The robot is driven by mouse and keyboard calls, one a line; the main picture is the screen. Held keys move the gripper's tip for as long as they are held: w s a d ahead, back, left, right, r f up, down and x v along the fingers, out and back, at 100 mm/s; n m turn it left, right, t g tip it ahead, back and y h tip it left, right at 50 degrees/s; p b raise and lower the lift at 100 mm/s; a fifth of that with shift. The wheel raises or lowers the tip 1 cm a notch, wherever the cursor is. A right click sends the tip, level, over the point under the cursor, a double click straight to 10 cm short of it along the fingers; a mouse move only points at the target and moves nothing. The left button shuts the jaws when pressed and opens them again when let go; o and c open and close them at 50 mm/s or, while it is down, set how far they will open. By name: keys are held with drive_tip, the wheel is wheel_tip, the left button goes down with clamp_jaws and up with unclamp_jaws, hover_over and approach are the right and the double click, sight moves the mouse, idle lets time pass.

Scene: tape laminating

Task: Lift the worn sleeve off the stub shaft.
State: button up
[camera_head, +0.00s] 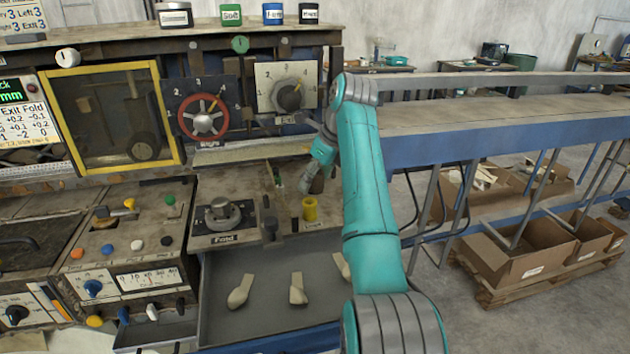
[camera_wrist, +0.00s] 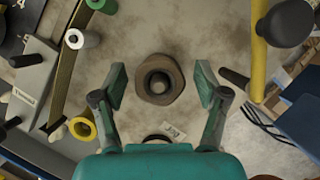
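A worn brown-grey sleeve (camera_wrist: 147,93) with a wide, roughly six-sided flange shows in the middle of the wrist view. The rounded grey end of the stub shaft (camera_wrist: 158,82) shows inside its dark bore. My gripper (camera_wrist: 160,78) is open, with one finger on each side of the sleeve and a clear gap on both sides in this view. How high the fingers are above it is hard to tell. In the head view my gripper (camera_head: 308,178) hangs over the right part of the machine top, and my arm and fingers largely hide the sleeve.
A yellow ring-shaped piece (camera_head: 309,210) stands close by on the machine top and also shows in the wrist view (camera_wrist: 82,126). A round knob (camera_head: 222,213) is to its left. A grey tray (camera_head: 265,285) with several pale scoop-like pieces lies in front.

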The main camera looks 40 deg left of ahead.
drive_tip(key=c, duration=1.1)
wheel_tip(320, 180, up, 10)
drive_tip(key=shift+r, duration=0.1)
